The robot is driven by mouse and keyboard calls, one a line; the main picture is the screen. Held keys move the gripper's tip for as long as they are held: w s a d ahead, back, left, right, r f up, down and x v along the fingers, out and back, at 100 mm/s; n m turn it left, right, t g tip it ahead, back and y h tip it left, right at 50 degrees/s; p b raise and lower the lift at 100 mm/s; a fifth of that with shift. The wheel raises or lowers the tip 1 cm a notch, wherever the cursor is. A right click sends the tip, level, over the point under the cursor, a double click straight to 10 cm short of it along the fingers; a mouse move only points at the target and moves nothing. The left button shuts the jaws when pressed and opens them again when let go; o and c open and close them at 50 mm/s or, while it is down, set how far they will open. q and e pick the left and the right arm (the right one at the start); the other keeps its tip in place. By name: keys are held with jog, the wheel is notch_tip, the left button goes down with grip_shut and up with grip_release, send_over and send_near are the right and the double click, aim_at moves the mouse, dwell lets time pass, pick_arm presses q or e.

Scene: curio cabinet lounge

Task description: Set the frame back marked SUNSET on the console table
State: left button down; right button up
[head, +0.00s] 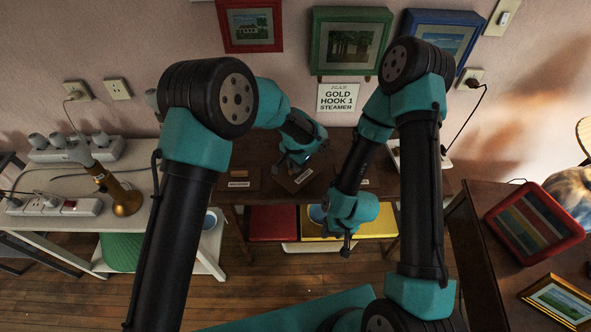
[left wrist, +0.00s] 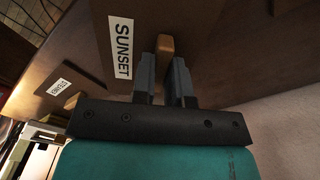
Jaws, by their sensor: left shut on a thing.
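The frame back marked SUNSET is a dark brown panel (left wrist: 103,25) with a white label and a small wooden grip in the left wrist view. My left gripper (left wrist: 166,80) is shut on that wooden grip. In the head view my left gripper (head: 301,163) is low over the middle of the dark console table (head: 262,150), with a labelled panel (head: 293,185) just below it. Whether the panel touches the tabletop is hard to tell. My right gripper (head: 346,243) hangs in front of the table, and its finger gap is too small to judge.
Another labelled back (head: 238,181) lies to the left on the table. Red (head: 252,22), green (head: 350,42) and blue (head: 442,40) framed pictures hang above. A brass lamp (head: 122,194) stands on the white table at left. A red frame (head: 534,222) is on the right cabinet.

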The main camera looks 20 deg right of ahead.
pick_arm(q)
jog(key=shift+w+d, duration=0.1)
jog(key=shift+w, duration=0.25)
jog(key=shift+f, duration=1.75)
jog(key=shift+f, duration=0.15)
jog(key=c, duration=1.1)
grip_release()
notch_tip(320, 180, up, 12)
jog(key=shift+r, duration=0.15)
